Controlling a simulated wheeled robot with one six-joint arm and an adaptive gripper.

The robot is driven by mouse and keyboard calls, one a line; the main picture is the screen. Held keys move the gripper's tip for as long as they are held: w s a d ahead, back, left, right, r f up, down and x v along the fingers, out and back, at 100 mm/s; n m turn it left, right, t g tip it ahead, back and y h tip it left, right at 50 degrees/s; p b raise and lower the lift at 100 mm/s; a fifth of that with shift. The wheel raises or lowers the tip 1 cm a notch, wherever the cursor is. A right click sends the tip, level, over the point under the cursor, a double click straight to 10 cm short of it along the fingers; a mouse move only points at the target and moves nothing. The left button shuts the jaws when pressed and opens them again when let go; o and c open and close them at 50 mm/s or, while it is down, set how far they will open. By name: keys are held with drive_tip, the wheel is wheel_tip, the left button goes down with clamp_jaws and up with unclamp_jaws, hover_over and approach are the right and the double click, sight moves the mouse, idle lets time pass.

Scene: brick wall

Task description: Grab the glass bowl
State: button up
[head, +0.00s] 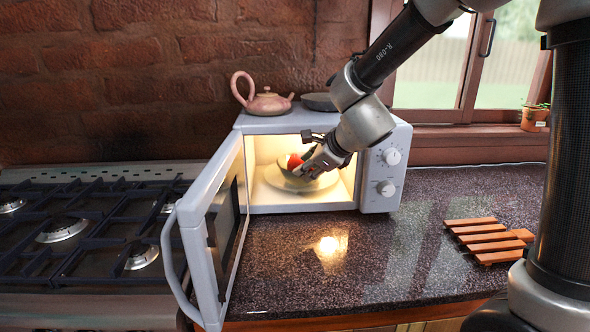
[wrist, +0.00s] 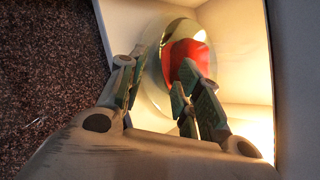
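My gripper (head: 306,170) reaches into the microwave from the right and covers part of the bowl. In the wrist view, my gripper (wrist: 158,82) has its two fingers apart. One finger is at the left edge of the glass bowl (wrist: 153,76), and the other overlaps the bowl's inside near the red thing (wrist: 187,58). Whether either finger touches the glass cannot be told.
The microwave (head: 383,170) has its door (head: 215,225) swung open to the left front. A pink teapot (head: 267,103) and a dark dish (head: 320,102) are on top. A stove (head: 80,235) is left; a wooden trivet (head: 487,240) lies right. The counter in front is clear.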

sight(287, 176)
drive_tip(key=shift+y, duration=0.3)
drive_tip(key=x, duration=0.7)
drive_tip(key=shift+w+a+r, duration=0.1)
drive_tip(key=shift+w+a, duration=0.25)
drive_tip(key=shift+a, duration=0.1)
drive_tip(key=shift+c, duration=0.4)
drive_tip(key=shift+r, duration=0.1)
clamp_jaws()
